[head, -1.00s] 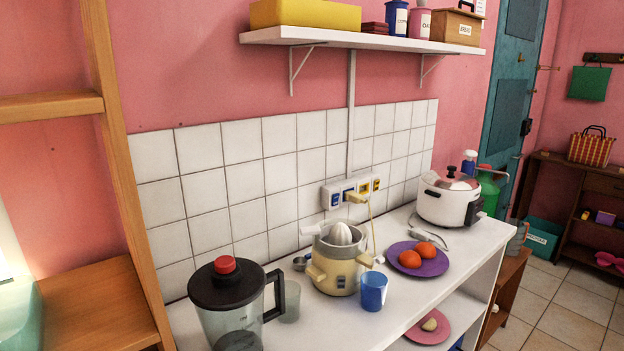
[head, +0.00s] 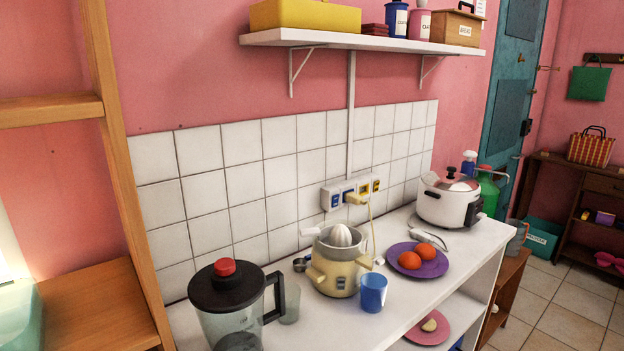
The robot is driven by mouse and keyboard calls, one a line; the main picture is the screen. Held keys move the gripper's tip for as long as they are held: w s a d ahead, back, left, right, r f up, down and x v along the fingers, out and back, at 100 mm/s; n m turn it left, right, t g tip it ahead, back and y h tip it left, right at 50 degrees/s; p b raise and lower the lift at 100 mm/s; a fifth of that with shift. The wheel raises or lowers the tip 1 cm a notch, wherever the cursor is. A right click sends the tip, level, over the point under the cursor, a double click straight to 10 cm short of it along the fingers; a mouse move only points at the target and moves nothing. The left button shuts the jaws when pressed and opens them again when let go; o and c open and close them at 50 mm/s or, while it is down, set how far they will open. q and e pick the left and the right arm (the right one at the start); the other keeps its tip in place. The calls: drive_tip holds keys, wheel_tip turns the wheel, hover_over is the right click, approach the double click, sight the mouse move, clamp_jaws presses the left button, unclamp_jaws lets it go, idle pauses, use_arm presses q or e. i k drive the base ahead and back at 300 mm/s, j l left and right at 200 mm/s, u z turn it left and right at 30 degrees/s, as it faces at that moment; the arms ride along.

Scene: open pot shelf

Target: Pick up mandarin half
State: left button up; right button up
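Two round orange mandarin pieces sit on a purple plate (head: 431,269) on the white counter. One mandarin piece (head: 409,260) is at the front left of the plate and the other (head: 425,251) is behind it to the right. Their rounded sides show, and I cannot tell from here whether they are halves or whole. Neither of my grippers is in the head view.
A cream citrus juicer (head: 335,278) and a blue cup (head: 373,292) stand left of the plate. A white cooker (head: 447,203) stands behind it. A blender (head: 228,300) is at the front left. A pink plate (head: 428,330) lies on the lower shelf.

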sight(425, 251)
drive_tip(key=i+l, duration=0.1)
drive_tip(key=l, duration=0.3)
drive_tip(key=i+l+u, duration=0.15)
drive_tip(key=l, duration=0.65)
drive_tip(key=i+l+u, duration=0.35)
drive_tip(key=l, duration=0.6)
drive_tip(key=i+l+u, duration=0.1)
drive_tip(key=l+u, duration=0.3)
drive_tip(key=l, duration=0.55)
drive_tip(key=l+u, duration=0.35)
drive_tip(key=l, duration=0.7)
